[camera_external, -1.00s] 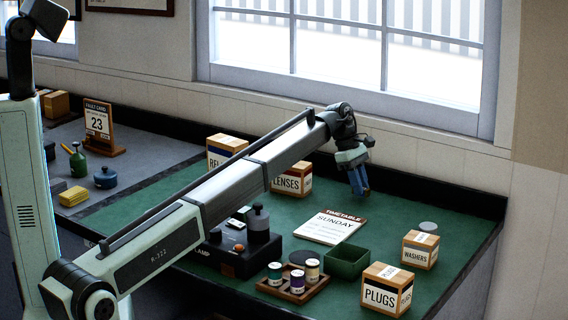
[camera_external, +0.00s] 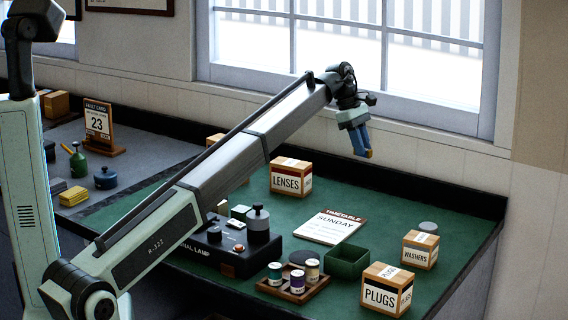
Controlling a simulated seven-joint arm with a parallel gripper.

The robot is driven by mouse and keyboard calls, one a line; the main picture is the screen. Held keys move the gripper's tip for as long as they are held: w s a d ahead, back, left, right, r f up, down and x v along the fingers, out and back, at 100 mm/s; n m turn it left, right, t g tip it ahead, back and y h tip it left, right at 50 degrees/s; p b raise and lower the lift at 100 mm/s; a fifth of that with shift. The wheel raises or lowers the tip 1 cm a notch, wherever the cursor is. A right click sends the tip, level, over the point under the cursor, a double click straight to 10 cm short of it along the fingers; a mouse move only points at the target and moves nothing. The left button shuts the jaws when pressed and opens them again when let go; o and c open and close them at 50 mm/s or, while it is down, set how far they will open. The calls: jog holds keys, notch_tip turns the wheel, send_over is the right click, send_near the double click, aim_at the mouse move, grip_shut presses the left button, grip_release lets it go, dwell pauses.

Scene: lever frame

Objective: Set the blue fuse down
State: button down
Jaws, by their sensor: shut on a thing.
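My gripper (camera_external: 361,146) is shut, pointing down and held in the air above the back of the green bench top, in front of the wall below the window. Blue shows at its fingers, with a small yellowish spot at the tip. The blue fuse is too small and too covered there for me to tell its outline from the fingers. Nothing under the fingertips touches the bench. A brown tray (camera_external: 315,285) at the front holds three small cylinders, with green (camera_external: 275,274), purple (camera_external: 297,280) and yellowish (camera_external: 312,270) bands.
A green open bin (camera_external: 347,262) stands right of the tray. The black lamp box (camera_external: 235,262) is to its left. Boxes marked lenses (camera_external: 290,177), washers (camera_external: 420,250) and plugs (camera_external: 386,290) stand around. A timetable board (camera_external: 330,229) lies mid-bench. The back right of the bench is clear.

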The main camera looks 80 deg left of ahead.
jog(key=shift+v, duration=1.15)
jog(key=s+a+n+t+y, duration=0.1)
jog(key=s+a+n, duration=0.2)
jog(key=s+a, duration=0.95)
jog(key=s+a+n+y, duration=0.1)
jog(key=s+a+n, duration=0.4)
jog(key=s, duration=1.2)
jog(key=s+a+n+t+y, duration=0.1)
jog(key=s+a+n, duration=0.1)
jog(key=s+a, duration=1.1)
jog(key=shift+g, duration=0.3)
jog(key=shift+s+d+f, duration=0.2)
jog(key=shift+s+f, duration=0.1)
jog(key=shift+f, duration=2.25)
jog(key=shift+s+d+f, duration=0.15)
jog(key=shift+s+f, duration=0.1)
jog(key=shift+f, duration=2.3)
jog(key=shift+s+d+f, duration=0.2)
jog(key=shift+s+f, duration=0.1)
jog(key=shift+f, duration=2.25)
jog(key=shift+f, duration=0.15)
jog(key=c, duration=1)
grip_release()
